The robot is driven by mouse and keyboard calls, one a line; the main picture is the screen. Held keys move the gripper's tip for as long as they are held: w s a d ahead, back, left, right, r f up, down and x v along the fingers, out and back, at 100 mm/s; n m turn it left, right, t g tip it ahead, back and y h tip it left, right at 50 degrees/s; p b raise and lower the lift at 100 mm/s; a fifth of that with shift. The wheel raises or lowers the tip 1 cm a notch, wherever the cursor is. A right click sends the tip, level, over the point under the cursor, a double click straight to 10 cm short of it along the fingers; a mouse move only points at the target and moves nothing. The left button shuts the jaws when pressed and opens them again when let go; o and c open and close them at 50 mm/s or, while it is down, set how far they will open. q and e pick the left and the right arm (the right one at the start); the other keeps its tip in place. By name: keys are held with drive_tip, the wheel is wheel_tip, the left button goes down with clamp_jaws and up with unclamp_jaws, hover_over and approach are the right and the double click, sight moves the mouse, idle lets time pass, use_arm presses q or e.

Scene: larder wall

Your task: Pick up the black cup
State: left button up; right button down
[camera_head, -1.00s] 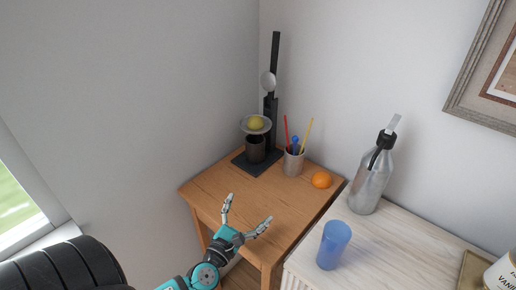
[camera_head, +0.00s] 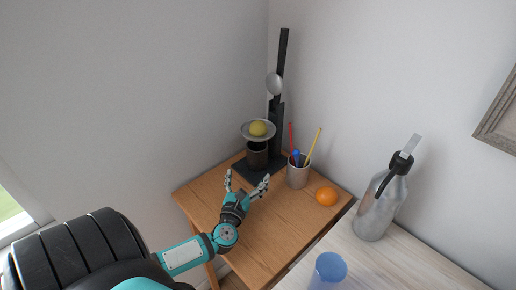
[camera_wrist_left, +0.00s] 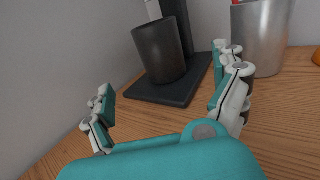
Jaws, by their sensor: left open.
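The black cup (camera_head: 257,157) stands upright on a dark base at the back of the wooden table. In the left wrist view the cup (camera_wrist_left: 160,51) stands ahead, between and beyond my fingers, on the dark base (camera_wrist_left: 170,91). My left gripper (camera_head: 247,184) is open and empty over the table, in front of the cup and not touching it. It also shows in the left wrist view (camera_wrist_left: 166,84). My right gripper is in neither view.
A pencil holder (camera_head: 297,177) and an orange (camera_head: 326,196) stand to the right. A metal bottle (camera_head: 376,212) and blue cup (camera_head: 329,271) stand on the pale cabinet.

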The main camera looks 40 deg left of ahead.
sight(254, 163)
use_arm(q)
drive_tip(key=b+x, duration=0.1)
drive_tip(key=x, duration=0.5)
drive_tip(key=shift+w+f, duration=0.15)
drive_tip(key=shift+w, duration=0.05)
drive_tip(key=shift+w+a, duration=0.1)
drive_tip(key=shift+w, duration=0.05)
drive_tip(key=shift+w+a, duration=0.15)
drive_tip(key=shift+w, duration=0.1)
drive_tip(key=b+x, duration=0.2)
drive_tip(key=x, duration=0.2)
drive_tip(key=shift+w+a, duration=0.1)
drive_tip(key=shift+w, duration=0.25)
drive_tip(key=shift+s, duration=0.1)
drive_tip(key=shift+c, duration=0.7)
drive_tip(key=shift+r, duration=0.2)
drive_tip(key=c, duration=1.4)
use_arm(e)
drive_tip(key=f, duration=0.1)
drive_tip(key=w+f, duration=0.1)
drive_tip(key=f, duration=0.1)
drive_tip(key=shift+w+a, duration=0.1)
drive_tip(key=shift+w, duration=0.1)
